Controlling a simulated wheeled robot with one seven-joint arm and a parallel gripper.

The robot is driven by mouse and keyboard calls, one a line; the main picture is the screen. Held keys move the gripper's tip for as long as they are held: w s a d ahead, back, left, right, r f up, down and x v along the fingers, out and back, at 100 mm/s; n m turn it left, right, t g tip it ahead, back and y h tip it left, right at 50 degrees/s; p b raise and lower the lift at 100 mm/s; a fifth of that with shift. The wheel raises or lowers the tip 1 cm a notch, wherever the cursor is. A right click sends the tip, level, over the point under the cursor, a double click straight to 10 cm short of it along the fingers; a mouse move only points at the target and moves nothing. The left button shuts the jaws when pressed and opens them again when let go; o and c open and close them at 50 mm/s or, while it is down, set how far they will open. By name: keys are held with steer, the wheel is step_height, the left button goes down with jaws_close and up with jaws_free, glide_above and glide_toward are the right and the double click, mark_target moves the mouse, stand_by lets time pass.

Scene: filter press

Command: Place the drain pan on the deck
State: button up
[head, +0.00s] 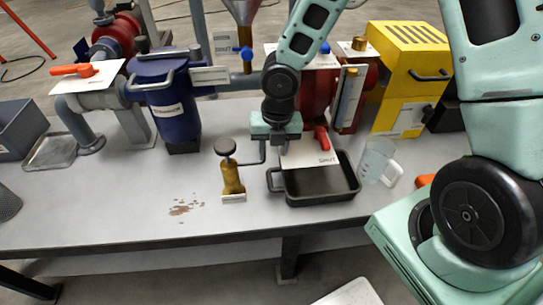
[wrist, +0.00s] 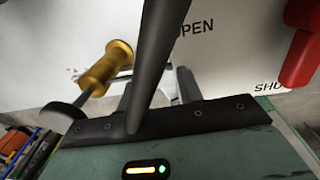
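The drain pan (head: 328,184) is a black rectangular tray with a loop handle at its left end. It appears to rest on the grey deck (head: 120,205), below a white plate with a red lever. My gripper (head: 283,148) points down above the pan's left end, apart from its handle. In the wrist view, the two dark fingers (wrist: 156,90) look spread. A dark rod (wrist: 155,50) crosses in front of them and hides part of the gap. I see nothing clearly held.
A brass valve (head: 232,178) with a round knob and bent grey pipe stands close left of the gripper. A clear jug (head: 376,160) stands right of the pan. Brown flakes (head: 184,207) lie on the deck. A blue strainer (head: 172,108) stands behind. The front-left deck is mostly free.

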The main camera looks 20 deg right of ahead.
steer(key=s+a+r+m, duration=0.3)
steer(key=s+r+m, duration=0.5)
steer(key=s+m, duration=0.2)
steer(key=s+a+r+m, duration=0.4)
steer(key=s+r+m, duration=0.4)
steer(key=m, duration=0.6)
steer(key=shift+s+r+m, duration=0.3)
steer(key=shift+s, duration=0.6)
step_height(320, 180, up, 10)
steer(key=p, duration=0.9)
steer(key=shift+f+p, duration=0.15)
steer(key=shift+p, duration=0.25)
steer(key=shift+o, duration=0.2)
